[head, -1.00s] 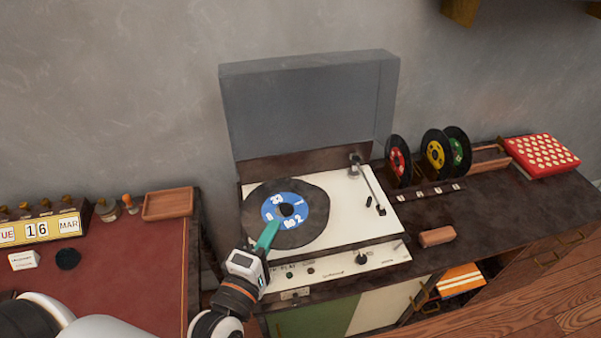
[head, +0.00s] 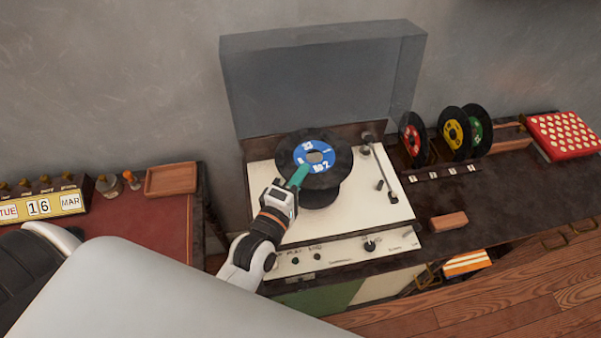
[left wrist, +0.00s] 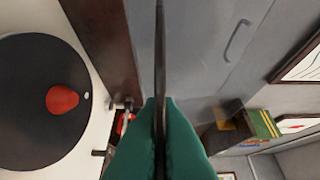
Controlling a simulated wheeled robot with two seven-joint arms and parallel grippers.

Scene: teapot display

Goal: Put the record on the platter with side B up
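My left gripper (head: 302,170) has teal fingers shut on the near rim of a black record (head: 338,160) with a blue label. The record is held above the platter (head: 320,200), apart from it and tilted in the head view. The label faces up toward the head camera; I can read "No 2" but not a clear side letter. In the left wrist view the record (left wrist: 159,60) is edge-on between the fingers (left wrist: 160,110). The platter also shows there (left wrist: 40,130), dark with a red centre. My right gripper is not in view.
The turntable (head: 262,215) has a raised clear lid (head: 320,80) behind and a tonearm (head: 382,160) to the right. Red, yellow and green-labelled records (head: 455,135) stand in a rack. A brown block (head: 448,222) lies right of the turntable.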

